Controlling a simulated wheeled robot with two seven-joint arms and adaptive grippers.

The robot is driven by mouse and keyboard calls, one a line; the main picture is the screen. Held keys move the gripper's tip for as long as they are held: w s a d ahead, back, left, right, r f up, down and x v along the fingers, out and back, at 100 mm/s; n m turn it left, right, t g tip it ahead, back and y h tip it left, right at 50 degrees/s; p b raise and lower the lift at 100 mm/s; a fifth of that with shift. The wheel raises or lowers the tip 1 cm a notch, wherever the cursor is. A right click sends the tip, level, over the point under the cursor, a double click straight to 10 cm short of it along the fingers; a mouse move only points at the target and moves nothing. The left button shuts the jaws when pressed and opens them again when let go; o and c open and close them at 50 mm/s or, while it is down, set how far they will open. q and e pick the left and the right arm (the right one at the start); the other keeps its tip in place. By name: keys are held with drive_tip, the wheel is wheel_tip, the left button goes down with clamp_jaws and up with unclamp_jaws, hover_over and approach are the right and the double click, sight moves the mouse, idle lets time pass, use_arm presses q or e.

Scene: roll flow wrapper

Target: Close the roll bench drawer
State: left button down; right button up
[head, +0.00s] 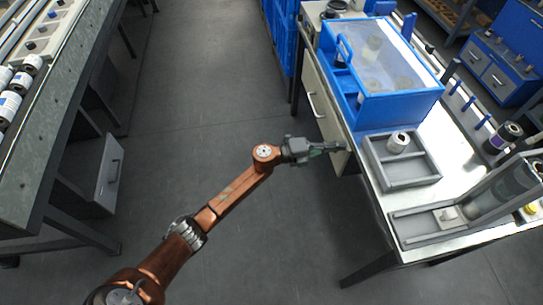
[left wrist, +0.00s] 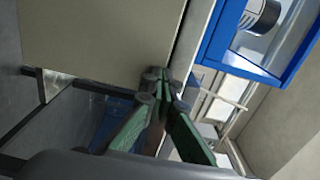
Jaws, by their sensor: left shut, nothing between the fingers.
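My left gripper (head: 328,148) is shut and empty, reaching right across the aisle to the right bench. Its fingertips are close to the lower edge of a cream drawer or cabinet front (head: 326,122) with a bar handle (head: 316,104). In the left wrist view the shut fingertips (left wrist: 158,76) are right by the edge of a cream panel (left wrist: 100,40); I cannot tell whether they touch. On the left, under the bench bearing several rolls, a grey drawer (head: 107,176) with a handle juts into the aisle. My right gripper is out of view.
A blue wrapper with a clear lid (head: 392,72) stands on the right bench, with a grey tray (head: 430,181) holding a roll beside it. The left bench (head: 70,105) bounds the aisle. The grey floor (head: 200,90) between is clear.

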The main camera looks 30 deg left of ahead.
use_arm(q)
drive_tip(key=shift+r, duration=0.1)
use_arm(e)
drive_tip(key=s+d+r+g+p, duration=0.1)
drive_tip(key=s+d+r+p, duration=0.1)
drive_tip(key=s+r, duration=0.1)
use_arm(q)
drive_tip(key=p+v, duration=0.2)
drive_tip(key=v, duration=1.2)
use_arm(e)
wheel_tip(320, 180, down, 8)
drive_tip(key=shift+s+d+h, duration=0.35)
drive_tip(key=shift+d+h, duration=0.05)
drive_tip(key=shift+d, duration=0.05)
